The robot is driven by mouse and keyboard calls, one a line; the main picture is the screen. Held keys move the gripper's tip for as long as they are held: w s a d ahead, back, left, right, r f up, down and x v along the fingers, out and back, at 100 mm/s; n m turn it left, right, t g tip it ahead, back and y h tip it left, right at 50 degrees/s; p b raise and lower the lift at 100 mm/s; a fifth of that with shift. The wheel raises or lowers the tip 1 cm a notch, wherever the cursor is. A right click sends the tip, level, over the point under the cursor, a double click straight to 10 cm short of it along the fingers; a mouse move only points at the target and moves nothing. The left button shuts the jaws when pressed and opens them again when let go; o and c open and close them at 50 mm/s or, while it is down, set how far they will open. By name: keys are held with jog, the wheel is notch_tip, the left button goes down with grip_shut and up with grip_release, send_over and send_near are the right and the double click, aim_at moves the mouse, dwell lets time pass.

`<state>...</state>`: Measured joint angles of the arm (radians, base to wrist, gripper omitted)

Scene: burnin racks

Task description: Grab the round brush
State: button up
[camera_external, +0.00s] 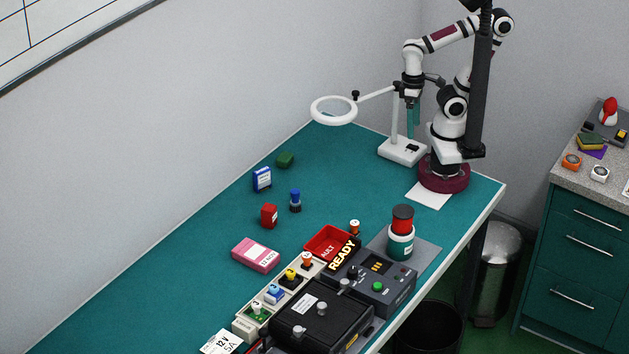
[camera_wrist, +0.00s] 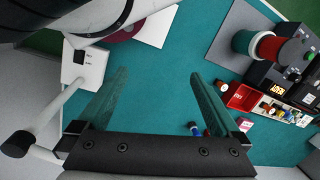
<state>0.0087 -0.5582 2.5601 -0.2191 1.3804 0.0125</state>
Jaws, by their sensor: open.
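No object is plainly a brush. A small upright piece with a blue knob and a dark round base (camera_external: 295,201) stands on the teal mat and may be the round brush; its bristles are too small to make out. A blue piece, likely the same one, shows in the wrist view (camera_wrist: 194,129), beyond the gripper body near the right finger. My gripper (camera_external: 412,134) hangs high beside the lamp, far from that piece. In the wrist view its teal fingers (camera_wrist: 158,76) are wide apart with nothing between them.
A magnifier lamp (camera_external: 334,110) stands close to my gripper. A red box (camera_external: 269,215), a blue-white box (camera_external: 262,179), a green block (camera_external: 285,160) and a pink box (camera_external: 255,255) surround the blue-knobbed piece. A red tray (camera_external: 328,242) and dark testers (camera_external: 320,315) lie in front.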

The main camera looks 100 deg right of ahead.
dwell(0.3)
jog(key=c, duration=0.6)
